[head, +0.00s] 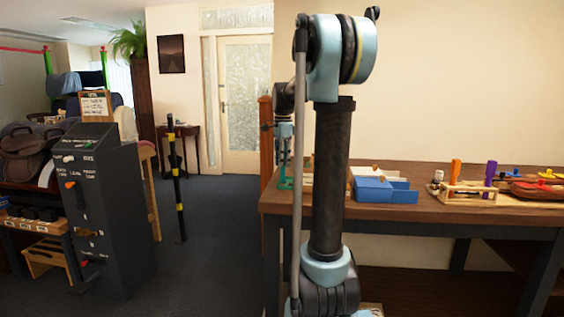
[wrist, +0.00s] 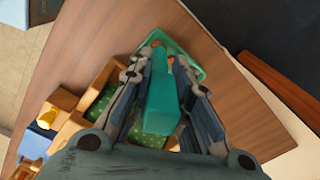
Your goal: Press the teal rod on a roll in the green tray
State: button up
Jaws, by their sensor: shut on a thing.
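The teal rod (wrist: 162,97) is held between the two fingers of my gripper (wrist: 163,60) in the wrist view, and its far end points toward the green tray (wrist: 186,50). Small orange-brown pieces, perhaps rolls (wrist: 156,44), show at the rod's far end inside the tray. Whether the rod touches one cannot be told. In the head view my gripper (head: 284,130) is small, above the table's left end, with the teal rod (head: 283,164) hanging upright under it. The green tray (head: 285,184) shows there as a thin strip below the rod. My arm hides part of the table there.
Wooden boxes with green lining (wrist: 97,103) stand close beside my gripper in the wrist view. A blue box (head: 374,188) and a wooden rack (head: 468,193) stand farther right on the table (head: 420,211). The table edge lies close beyond the green tray.

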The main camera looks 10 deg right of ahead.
jog(key=shift+f, duration=0.7)
dwell(1.5)
jog(key=shift+r, duration=3.5)
